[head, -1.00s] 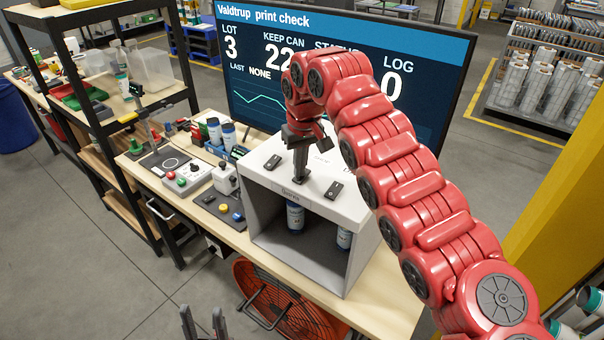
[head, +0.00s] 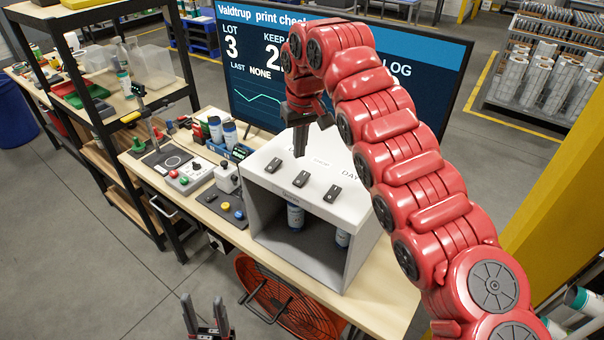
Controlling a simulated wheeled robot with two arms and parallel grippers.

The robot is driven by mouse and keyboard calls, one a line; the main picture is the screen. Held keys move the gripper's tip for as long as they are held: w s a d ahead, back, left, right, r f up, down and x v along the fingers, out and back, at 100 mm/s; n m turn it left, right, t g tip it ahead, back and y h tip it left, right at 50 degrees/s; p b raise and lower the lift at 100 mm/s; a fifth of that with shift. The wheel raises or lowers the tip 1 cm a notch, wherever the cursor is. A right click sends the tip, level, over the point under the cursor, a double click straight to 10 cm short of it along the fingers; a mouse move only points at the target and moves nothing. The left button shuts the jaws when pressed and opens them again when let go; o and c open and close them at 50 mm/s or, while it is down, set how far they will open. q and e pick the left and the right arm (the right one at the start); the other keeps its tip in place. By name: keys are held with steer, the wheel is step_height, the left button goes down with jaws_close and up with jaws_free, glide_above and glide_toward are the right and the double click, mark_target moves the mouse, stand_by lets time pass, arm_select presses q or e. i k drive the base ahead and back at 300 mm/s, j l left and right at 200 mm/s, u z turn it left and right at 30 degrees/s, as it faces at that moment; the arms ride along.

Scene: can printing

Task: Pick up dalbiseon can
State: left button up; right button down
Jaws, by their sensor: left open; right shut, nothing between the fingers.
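A light grey open-front box (head: 352,215) stands on the workbench. Two more blue-and-white cans, a left one (head: 215,131) and a right one (head: 230,134), stand behind the box's left side. I cannot read which is dalbiseon. My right gripper (head: 300,152) is shut and empty, pointing down above the box top. My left gripper (head: 205,312) is open and empty at the bottom edge, in front of the bench.
A control panel with buttons (head: 189,177) and a joystick box (head: 227,178) lie left of the box. A large screen (head: 420,95) stands behind. An orange fan (head: 285,300) is below the bench.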

mark_target(296, 213)
steer(key=k+j, duration=0.8)
steer(key=j, duration=0.1)
